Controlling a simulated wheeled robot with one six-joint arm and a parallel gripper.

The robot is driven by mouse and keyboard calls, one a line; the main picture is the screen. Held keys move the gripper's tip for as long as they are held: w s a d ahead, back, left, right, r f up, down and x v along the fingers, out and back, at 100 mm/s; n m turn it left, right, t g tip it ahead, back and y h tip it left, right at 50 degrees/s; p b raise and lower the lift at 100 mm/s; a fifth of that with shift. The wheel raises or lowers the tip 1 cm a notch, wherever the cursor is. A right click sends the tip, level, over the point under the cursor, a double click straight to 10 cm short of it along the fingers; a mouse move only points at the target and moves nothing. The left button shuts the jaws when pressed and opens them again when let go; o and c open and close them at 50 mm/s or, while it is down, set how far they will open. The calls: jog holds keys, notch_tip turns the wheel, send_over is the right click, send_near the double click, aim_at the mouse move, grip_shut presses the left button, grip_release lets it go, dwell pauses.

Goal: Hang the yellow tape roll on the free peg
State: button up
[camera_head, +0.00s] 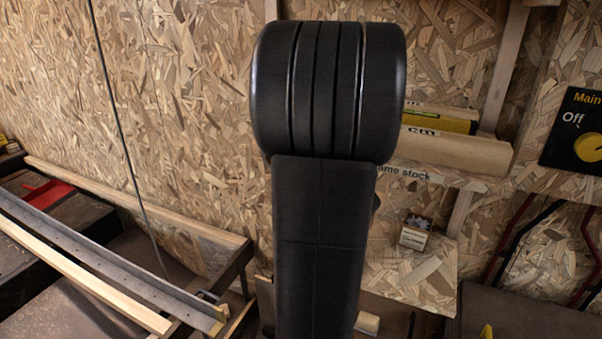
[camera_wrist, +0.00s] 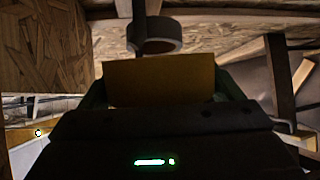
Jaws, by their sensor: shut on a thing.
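My gripper (camera_wrist: 161,88) shows in the wrist view, its dark jaws to either side of a yellow-orange piece. This piece, the yellow tape roll (camera_wrist: 160,78), is seen as a flat band and its hole is hidden. The gripper is shut on it. Beyond and above it, a grey roll (camera_wrist: 155,46) hangs around a dark upright bar or peg (camera_wrist: 138,14); the two look apart from the held roll. I cannot make out a free peg in either view. In the head view my own arm fills the middle and hides the gripper and the held roll.
A black switch panel (camera_head: 574,130) is at right. A bench with long rails (camera_head: 105,268) stands at left. A small box (camera_head: 414,235) sits below the shelf.

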jog(key=w+d+f, duration=0.1)
jog(key=w+d, duration=0.1)
jog(key=w, duration=0.4)
jog(key=shift+w+d+f+p, duration=0.2)
jog(key=shift+d+f+p, duration=0.05)
jog(key=shift+d+p, duration=0.05)
dwell(0.4)
dwell(0.7)
jog(key=o, duration=0.8)
jog(key=shift+o, duration=0.2)
jog(key=p+v, duration=0.1)
jog(key=v, duration=1.2)
jog(key=shift+s+d, duration=0.2)
jog(key=shift+s, duration=0.2)
jog(key=shift+w, duration=0.1)
